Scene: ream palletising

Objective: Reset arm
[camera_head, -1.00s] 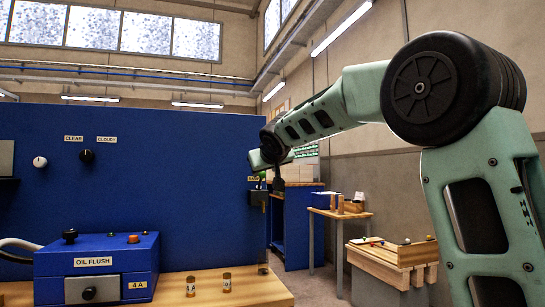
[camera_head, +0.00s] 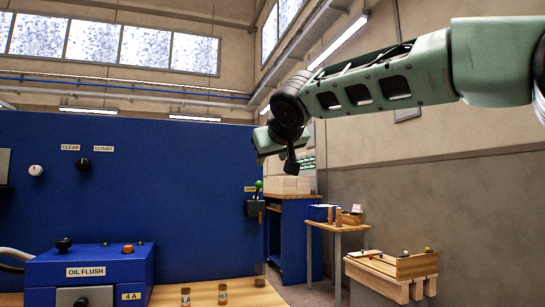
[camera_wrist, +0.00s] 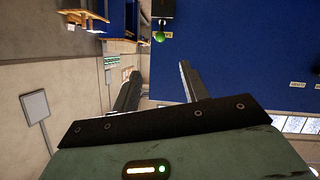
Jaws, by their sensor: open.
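My arm reaches in from the right edge of the head view, raised high and bent down at the wrist. My gripper (camera_head: 291,166) hangs at the arm's far end, in front of the wall corner, and looks small there. In the wrist view my gripper (camera_wrist: 160,70) shows two dark fingers spread apart with nothing between them. It is in the air and touches nothing that I can see.
A blue panel (camera_head: 190,190) stands at the left behind a blue oil flush box (camera_head: 95,268). Two small bottles stand on the wooden bench (camera_head: 255,298). A wooden side table (camera_head: 338,226) and a wooden rack (camera_head: 390,268) stand at the right. The space around the gripper is clear.

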